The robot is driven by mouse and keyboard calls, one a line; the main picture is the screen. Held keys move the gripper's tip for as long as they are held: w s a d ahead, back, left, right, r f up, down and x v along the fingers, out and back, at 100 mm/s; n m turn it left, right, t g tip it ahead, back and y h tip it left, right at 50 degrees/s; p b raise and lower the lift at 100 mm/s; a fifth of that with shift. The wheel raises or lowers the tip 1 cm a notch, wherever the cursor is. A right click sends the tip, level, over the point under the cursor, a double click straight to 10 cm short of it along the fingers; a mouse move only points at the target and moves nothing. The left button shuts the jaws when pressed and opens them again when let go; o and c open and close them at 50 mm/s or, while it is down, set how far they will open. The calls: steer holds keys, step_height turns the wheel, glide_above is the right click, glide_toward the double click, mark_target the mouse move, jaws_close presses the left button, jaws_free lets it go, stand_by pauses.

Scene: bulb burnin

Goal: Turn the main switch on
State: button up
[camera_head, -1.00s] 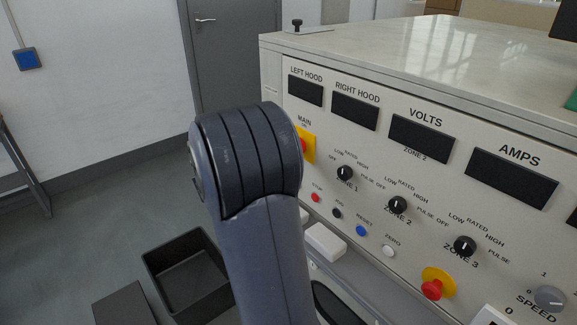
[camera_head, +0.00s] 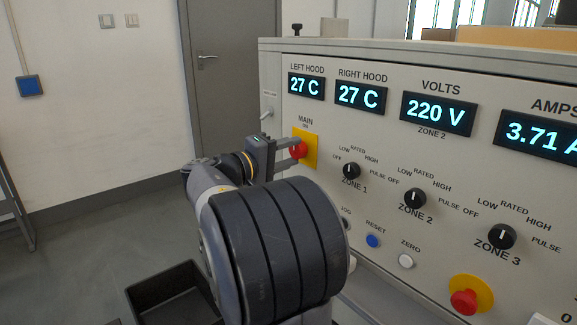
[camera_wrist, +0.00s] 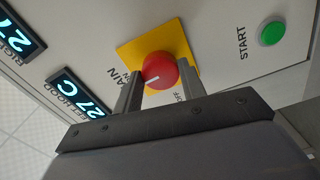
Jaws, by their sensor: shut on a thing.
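The main switch (camera_head: 299,150) is a red round knob on a yellow plate (camera_head: 312,146) at the left end of the panel. It also shows in the wrist view as a red knob (camera_wrist: 159,71) with a white pointer line. My gripper (camera_head: 293,150) is at the knob, its two fingers on either side of it and shut on it. In the wrist view my gripper (camera_wrist: 157,88) spans the knob's sides. The left hood, right hood and volts displays are lit, reading 27 C (camera_head: 305,86), 27 C (camera_head: 360,96) and 220 V (camera_head: 438,114). The amps display (camera_head: 540,137) reads 3.71 A.
Zone knobs (camera_head: 351,171), a blue reset button (camera_head: 372,241) and a red stop knob on yellow (camera_head: 465,301) sit on the same panel. A green start button (camera_wrist: 272,33) shows in the wrist view. A black bin (camera_head: 170,292) stands on the floor.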

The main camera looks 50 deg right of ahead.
steer(key=shift+m+b, duration=0.4)
steer(key=o, duration=1)
steer(key=a, duration=0.3)
steer(key=a+p, duration=0.1)
steer(key=a, duration=0.3)
steer(key=w+a+p, duration=0.1)
steer(key=a, duration=0.2)
steer(key=shift+w+a, duration=0.1)
steer(key=shift+a, duration=0.25)
